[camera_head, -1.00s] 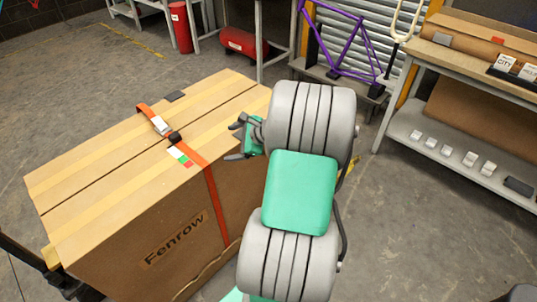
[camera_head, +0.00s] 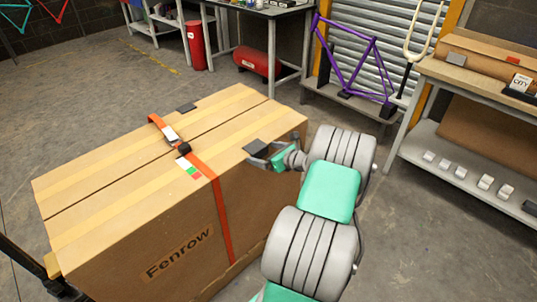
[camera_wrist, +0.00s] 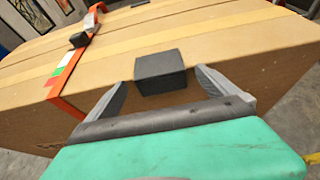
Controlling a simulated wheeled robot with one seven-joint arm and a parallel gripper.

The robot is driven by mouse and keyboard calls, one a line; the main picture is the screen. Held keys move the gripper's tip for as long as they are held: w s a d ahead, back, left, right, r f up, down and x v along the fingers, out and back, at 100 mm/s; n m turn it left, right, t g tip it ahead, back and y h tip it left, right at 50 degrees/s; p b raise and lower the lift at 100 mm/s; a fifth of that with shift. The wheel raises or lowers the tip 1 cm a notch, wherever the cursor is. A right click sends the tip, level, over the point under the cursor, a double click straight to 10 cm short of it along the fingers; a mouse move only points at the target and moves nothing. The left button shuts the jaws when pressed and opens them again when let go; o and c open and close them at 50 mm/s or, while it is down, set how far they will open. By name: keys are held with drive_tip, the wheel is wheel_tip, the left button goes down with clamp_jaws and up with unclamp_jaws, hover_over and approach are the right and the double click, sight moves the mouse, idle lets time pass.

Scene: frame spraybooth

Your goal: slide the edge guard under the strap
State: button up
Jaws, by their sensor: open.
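A dark grey edge guard (camera_head: 257,147) lies on the near long top edge of the large cardboard box, right of the strap. In the wrist view the guard (camera_wrist: 160,72) shows its top and a face bent down over the edge. The orange strap (camera_head: 210,175) runs across the box top and down its near side, with a gap between it and the guard. My gripper (camera_head: 268,157) is open at the guard. In the wrist view its fingers (camera_wrist: 165,92) stand left and right of the guard, the guard's body slightly beyond them; contact is unclear.
The cardboard box (camera_head: 120,170) carries a buckle (camera_head: 170,133) and a label (camera_head: 187,170) along the strap. Another dark piece (camera_head: 186,107) lies on its far edge. A workbench (camera_head: 480,80) stands right, and a purple frame (camera_head: 345,60) behind. Floor between is free.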

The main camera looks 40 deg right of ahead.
sight(238, 165)
drive_tip(key=c, duration=1.4)
drive_tip(key=o, duration=0.7)
drive_tip(key=c, duration=0.4)
drive_tip(key=shift+a+r+p, duration=0.15)
drive_tip(key=shift+a+p, duration=0.7)
drive_tip(key=shift+a, duration=0.3)
drive_tip(key=shift+s+a+p, duration=0.15)
drive_tip(key=shift+a+p, duration=1.95)
drive_tip(key=shift+a, duration=1.75)
